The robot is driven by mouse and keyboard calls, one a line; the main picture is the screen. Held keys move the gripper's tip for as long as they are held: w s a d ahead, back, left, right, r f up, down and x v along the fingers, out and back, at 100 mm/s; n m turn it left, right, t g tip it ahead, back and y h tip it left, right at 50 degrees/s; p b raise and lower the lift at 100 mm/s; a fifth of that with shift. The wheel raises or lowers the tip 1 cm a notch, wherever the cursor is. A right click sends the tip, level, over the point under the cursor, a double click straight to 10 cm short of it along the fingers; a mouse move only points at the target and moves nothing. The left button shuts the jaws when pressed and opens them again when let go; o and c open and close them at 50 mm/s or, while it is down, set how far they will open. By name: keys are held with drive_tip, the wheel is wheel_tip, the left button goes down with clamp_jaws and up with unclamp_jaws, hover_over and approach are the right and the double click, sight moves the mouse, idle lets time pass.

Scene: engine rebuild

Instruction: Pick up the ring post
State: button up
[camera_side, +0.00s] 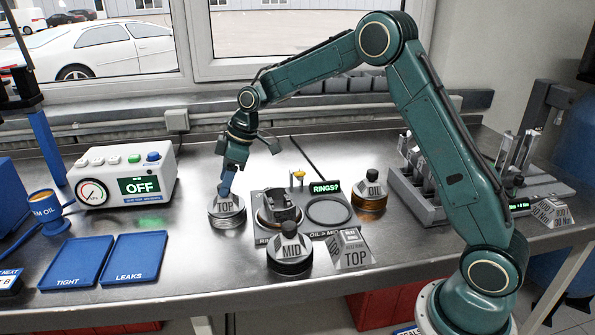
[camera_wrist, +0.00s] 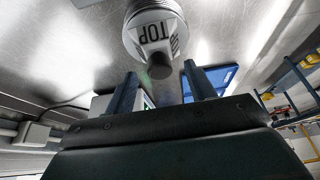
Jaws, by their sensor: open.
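Three round posts with dark knobs and printed labels stand on the metal bench: the TOP post (camera_side: 227,211), the MID post (camera_side: 289,256) and the OIL post (camera_side: 371,196). The pictures do not say which is the ring post. My gripper (camera_side: 228,186) points down right at the TOP post and hides its knob in the side view. In the wrist view the TOP post (camera_wrist: 155,32) stands ahead of my gripper (camera_wrist: 160,78). Its dark knob shows between the two open fingertips, and nothing is held. Contact cannot be told.
A grey fixture (camera_side: 265,238) with a "RINGS?" sign (camera_side: 326,187) stands right of the TOP post. A TOP label block (camera_side: 351,250) is beside MID. Blue trays TIGHT (camera_side: 79,263) and LEAKS (camera_side: 136,260) lie left, below the OFF gauge box (camera_side: 124,180). A piston rack (camera_side: 420,205) stands right.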

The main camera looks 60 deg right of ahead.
sight(226, 202)
drive_tip(key=shift+x, duration=1.3)
clamp_jaws()
